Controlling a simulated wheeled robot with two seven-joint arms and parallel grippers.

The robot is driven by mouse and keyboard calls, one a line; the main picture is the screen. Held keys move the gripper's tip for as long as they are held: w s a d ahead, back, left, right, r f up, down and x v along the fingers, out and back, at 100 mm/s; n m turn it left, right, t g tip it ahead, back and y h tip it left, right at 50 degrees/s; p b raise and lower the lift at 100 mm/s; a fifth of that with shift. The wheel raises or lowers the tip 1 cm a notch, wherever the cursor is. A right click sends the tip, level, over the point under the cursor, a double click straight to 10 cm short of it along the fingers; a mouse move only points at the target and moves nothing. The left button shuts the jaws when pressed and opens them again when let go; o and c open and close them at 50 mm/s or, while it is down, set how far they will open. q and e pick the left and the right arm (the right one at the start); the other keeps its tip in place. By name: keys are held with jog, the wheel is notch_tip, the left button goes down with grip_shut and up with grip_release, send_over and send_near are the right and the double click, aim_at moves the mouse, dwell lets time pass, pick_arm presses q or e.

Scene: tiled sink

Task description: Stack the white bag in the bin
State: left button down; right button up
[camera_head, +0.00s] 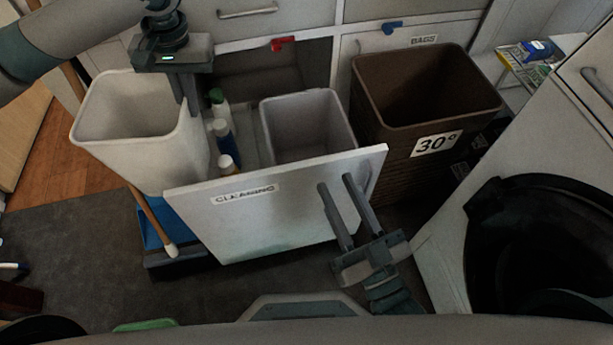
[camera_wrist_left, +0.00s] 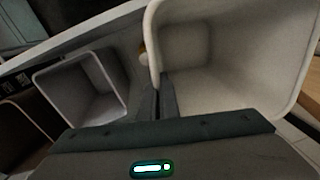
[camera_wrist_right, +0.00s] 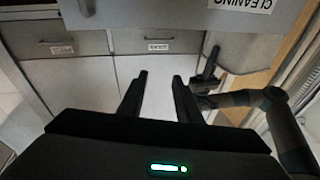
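A white, open-topped, bag-like container (camera_head: 135,165) stands at the left in the head view. My left gripper (camera_head: 188,100) is at its right rim, pointing down. In the left wrist view the two fingers (camera_wrist_left: 158,95) are close together with the rim of the white container (camera_wrist_left: 235,60) between them. A light grey bin (camera_head: 310,122) sits in the pulled-out drawer marked CLEANING and looks empty; it also shows in the left wrist view (camera_wrist_left: 85,92). A brown bin (camera_head: 420,85) marked 30° stands right of the drawer. My right gripper (camera_head: 335,190) is open and empty before the drawer front.
The drawer front (camera_head: 275,210) stands out into the room. Several bottles (camera_head: 222,130) stand in the drawer left of the grey bin. A blue dustpan and brush (camera_head: 165,235) are below the white container. A black round opening (camera_head: 545,255) is at the right. Dark floor (camera_head: 75,230) is clear at left.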

pick_arm(q)
jog(key=shift+f, duration=0.2)
pick_arm(e)
jog(key=shift+s+r, duration=0.15)
jog(key=shift+r, duration=0.2)
